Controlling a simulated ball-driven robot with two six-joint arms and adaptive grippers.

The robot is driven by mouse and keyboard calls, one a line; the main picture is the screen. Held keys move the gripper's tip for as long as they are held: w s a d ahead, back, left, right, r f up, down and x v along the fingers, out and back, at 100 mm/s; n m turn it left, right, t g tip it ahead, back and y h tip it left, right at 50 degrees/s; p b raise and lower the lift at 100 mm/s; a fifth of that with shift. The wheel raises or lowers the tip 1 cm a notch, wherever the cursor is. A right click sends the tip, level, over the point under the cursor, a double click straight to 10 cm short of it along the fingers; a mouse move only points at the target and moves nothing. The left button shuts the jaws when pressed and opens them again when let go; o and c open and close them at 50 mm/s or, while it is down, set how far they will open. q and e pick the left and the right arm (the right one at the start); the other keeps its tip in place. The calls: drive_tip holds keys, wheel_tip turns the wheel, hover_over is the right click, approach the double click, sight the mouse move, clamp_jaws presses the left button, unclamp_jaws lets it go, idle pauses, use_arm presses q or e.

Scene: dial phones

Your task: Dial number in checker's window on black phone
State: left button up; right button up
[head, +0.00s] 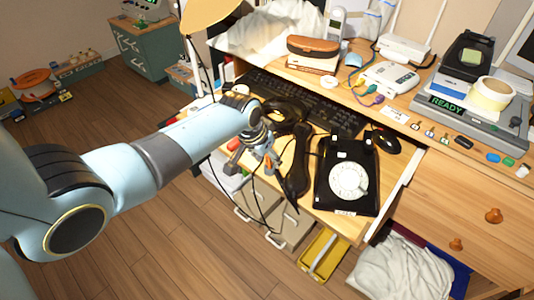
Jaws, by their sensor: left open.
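The black phone (329,188) stands on the wooden pull-out shelf of the desk, its white rotary dial (348,181) facing up. A black handset (297,168) lies off the phone, just to its left. The checker (477,117) is a grey device at the right on the desktop. Its window (447,105) reads "READY" in green; I see no number in it. My left gripper (254,165) is open and apparently empty, left of the handset and apart from the dial. My right gripper is not in view.
A black keyboard (330,113) lies behind the phone, and a black mouse (385,141) at its right. A cream telephone (388,78) and several coloured small parts lie on the desktop. A dark cable hangs over the shelf's front edge near my gripper. Open drawers are below.

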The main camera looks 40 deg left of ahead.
use_arm(q)
drive_tip(key=v, duration=1.2)
drive_tip(key=s+f+n+g+b, duration=0.1)
drive_tip(key=s+f+g+b, duration=0.1)
drive_tip(key=s+f, duration=0.95)
drive_tip(key=s+f+g+b, duration=0.1)
drive_tip(key=s+f+g, duration=0.1)
drive_tip(key=s+f, duration=0.95)
drive_tip(key=s+f+y+b, duration=0.1)
drive_tip(key=s+f, duration=1.4)
drive_tip(key=s, duration=0.3)
drive_tip(key=shift+s+d+f, duration=0.15)
drive_tip(key=shift+s+f, duration=0.05)
drive_tip(key=shift+f, duration=0.15)
